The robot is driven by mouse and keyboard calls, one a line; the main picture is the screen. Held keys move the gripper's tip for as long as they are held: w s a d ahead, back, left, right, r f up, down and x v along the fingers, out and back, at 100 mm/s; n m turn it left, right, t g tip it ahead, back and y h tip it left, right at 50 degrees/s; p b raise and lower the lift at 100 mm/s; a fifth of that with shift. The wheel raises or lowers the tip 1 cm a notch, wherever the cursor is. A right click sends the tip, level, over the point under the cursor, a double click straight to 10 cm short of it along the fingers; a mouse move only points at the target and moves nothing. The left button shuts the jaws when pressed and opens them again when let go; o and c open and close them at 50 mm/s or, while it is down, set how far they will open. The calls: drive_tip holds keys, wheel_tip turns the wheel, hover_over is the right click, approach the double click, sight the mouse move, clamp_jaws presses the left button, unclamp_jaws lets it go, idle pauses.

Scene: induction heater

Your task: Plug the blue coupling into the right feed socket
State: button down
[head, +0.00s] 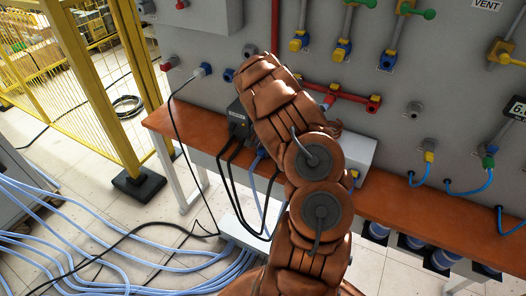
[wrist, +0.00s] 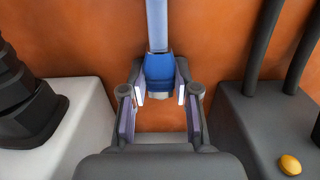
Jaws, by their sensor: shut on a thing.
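In the wrist view my gripper (wrist: 159,92) is shut on the blue coupling (wrist: 158,66). The coupling has a pale metal end towards me and a light blue hose (wrist: 157,25) running away from it. It is between the jaws, over the orange-brown bench top; I cannot tell whether it touches the bench. A blue round port (head: 228,75) and a red port (head: 168,63) show on the grey wall panel. I cannot tell which is the right feed socket.
A dark box (head: 237,119) with black cables stands on the bench (head: 178,124); it also shows in the wrist view (wrist: 240,125) close beside my gripper. A pale box (head: 358,150) stands on the other side. Red pipes and valves line the panel.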

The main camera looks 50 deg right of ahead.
sight(262, 149)
drive_tip(key=shift+r, duration=0.1)
wheel_tip(262, 149, up, 10)
drive_tip(key=b, duration=0.3)
drive_tip(key=shift+b, duration=0.35)
drive_tip(key=shift+a, duration=0.1)
drive_tip(key=w+a+n, duration=0.3)
drive_tip(key=a+n, duration=0.4)
drive_tip(key=a, duration=1.1)
drive_tip(key=w+a+n, duration=0.4)
drive_tip(key=a+n, duration=0.3)
drive_tip(key=a, duration=1.2)
drive_tip(key=shift+n, duration=0.3)
drive_tip(key=shift+a, duration=0.1)
